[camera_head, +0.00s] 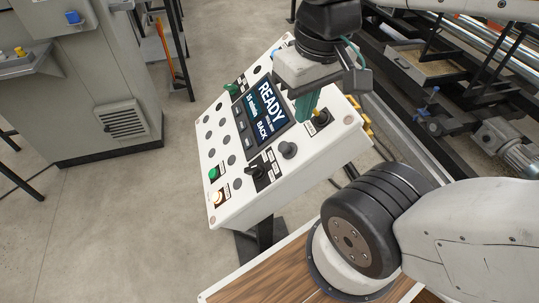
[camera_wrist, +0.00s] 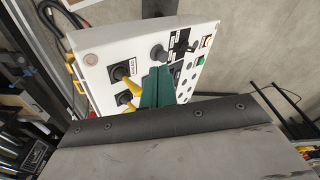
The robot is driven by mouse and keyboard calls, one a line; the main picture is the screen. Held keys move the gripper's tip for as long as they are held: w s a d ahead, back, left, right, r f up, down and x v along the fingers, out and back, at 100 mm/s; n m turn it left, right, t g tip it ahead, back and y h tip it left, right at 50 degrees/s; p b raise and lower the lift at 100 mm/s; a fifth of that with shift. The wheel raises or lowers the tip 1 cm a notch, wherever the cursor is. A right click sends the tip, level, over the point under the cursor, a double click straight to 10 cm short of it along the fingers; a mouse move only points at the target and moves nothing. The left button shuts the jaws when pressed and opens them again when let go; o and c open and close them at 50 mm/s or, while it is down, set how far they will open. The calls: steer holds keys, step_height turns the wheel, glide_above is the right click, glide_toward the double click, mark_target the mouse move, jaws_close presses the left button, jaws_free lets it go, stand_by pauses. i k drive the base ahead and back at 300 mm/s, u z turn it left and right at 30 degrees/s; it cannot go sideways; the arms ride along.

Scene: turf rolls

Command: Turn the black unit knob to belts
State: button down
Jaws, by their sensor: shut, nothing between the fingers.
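The white control panel (camera_head: 232,192) stands tilted in the middle of the head view. A black selector knob (camera_head: 257,171) sits on a black label plate in its lower part; it also shows in the wrist view (camera_wrist: 182,46). A plain dark round knob (camera_head: 288,149) sits right of it. Knobs with yellow handles (camera_head: 320,117) lie near the panel's right side. The knob labels are too small to read, so I cannot tell which is the unit knob. My gripper (camera_head: 304,114) has green fingers, shut and empty, over the panel's right part near the yellow-handled knobs; contact is unclear.
A screen (camera_head: 265,108) on the panel reads READY and BACK. A green button (camera_head: 213,173) and a lit button (camera_head: 217,197) are at the lower left. A grey cabinet (camera_head: 95,85) stands left. Machinery with rails (camera_head: 430,120) is at right. Floor between is clear.

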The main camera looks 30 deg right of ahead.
mark_target(257, 171)
steer(key=k, duration=1.2)
steer(key=z, duration=0.75)
steer(key=i, duration=1.15)
steer(key=u, duration=0.8)
